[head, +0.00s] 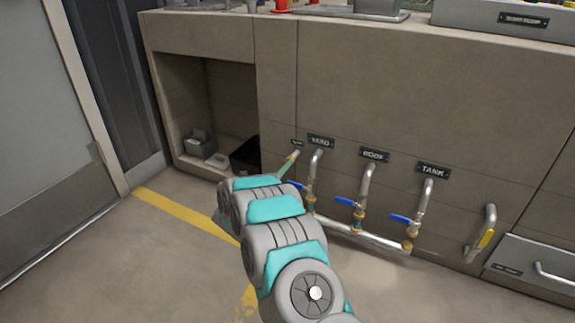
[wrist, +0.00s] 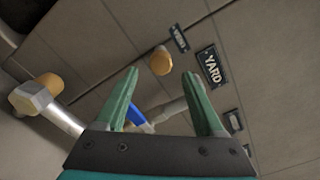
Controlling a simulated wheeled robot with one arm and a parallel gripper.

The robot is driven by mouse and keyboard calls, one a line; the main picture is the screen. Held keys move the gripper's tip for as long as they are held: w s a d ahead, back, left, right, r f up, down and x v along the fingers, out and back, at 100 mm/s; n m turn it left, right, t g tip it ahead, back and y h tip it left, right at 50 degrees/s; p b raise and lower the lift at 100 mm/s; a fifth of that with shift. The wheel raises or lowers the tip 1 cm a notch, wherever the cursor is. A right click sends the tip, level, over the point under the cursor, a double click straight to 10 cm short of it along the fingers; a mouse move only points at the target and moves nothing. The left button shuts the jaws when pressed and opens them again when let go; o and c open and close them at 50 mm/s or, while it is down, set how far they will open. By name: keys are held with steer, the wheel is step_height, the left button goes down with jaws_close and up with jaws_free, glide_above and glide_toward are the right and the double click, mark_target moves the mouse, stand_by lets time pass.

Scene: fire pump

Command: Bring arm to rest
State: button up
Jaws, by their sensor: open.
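My arm reaches forward from the bottom of the head view, with grey links and teal bands. My gripper (wrist: 160,92) shows in the wrist view as two green fingers spread apart, with nothing held between them. In the head view only a green finger part shows past the arm, near the pipe under the YARD label (head: 320,141). The YARD label also shows in the wrist view (wrist: 210,66). A blue valve handle (wrist: 139,119) and a round brass-coloured cap (wrist: 160,61) show beyond the fingers. I cannot tell whether the gripper touches the pipework.
Pipes with blue-handled valves stand under the ROOF (head: 374,155) and TANK (head: 433,170) labels, joined by a low pipe (head: 360,236). An open cubby (head: 218,95) is at left. A yellow line (head: 185,213) crosses clear floor.

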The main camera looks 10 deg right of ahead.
steer(key=shift+s+a, duration=0.35)
steer(key=shift+s, duration=0.1)
